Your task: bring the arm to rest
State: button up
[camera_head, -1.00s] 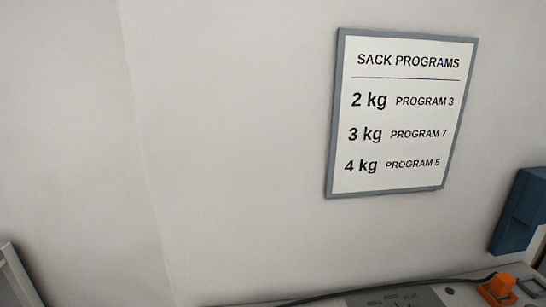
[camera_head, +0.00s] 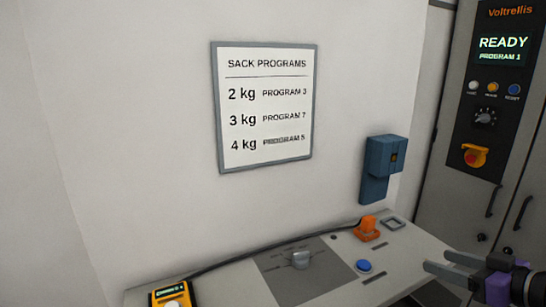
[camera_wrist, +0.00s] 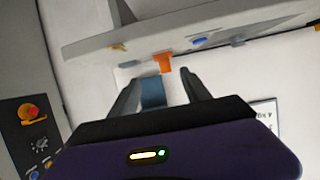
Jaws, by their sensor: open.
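My gripper (camera_head: 445,262) shows at the lower right of the head view, with its dark fingers apart and pointing left, over the right part of the console (camera_head: 225,285). In the wrist view my gripper (camera_wrist: 157,80) is open, with nothing between its fingertips. The orange block (camera_wrist: 162,62) and the blue wall box (camera_wrist: 152,93) show beyond the fingers there. Most of my arm is outside the head view.
A sign (camera_head: 265,105) lists 2 kg program 3, 3 kg program 7, 4 kg program 5. The cabinet panel (camera_head: 495,90) reads READY, PROGRAM 1. The console carries a grey knob (camera_head: 300,259), a blue button (camera_head: 363,266), an orange block (camera_head: 367,229) and a yellow device (camera_head: 172,295).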

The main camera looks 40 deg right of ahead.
jog(key=s+d+r+m+h, duration=0.1)
jog(key=d+r+m+h, duration=0.3)
jog(key=d+m+h, duration=0.25)
jog(key=w+a+f+t+h, duration=0.1)
jog(key=a+f, duration=0.4)
jog(key=a, duration=0.6)
jog(key=w+a+f+h, duration=0.1)
jog(key=a+f, duration=0.4)
jog(key=a, duration=0.6)
jog(key=s+a+f+n+y, duration=0.3)
jog(key=s+a+n+y, duration=0.1)
jog(key=a, duration=0.7)
jog(key=s+a+f+n+y, duration=0.3)
jog(key=s+a+n+y, duration=0.2)
jog(key=a+y, duration=0.3)
jog(key=s+a, duration=0.1)
jog(key=a, duration=0.2)
jog(key=shift+s+f, duration=0.15)
jog(key=shift+s, duration=0.25)
jog(key=shift+o, duration=0.3)
jog(key=shift+w+n, duration=0.1)
jog(key=shift+n, duration=0.15)
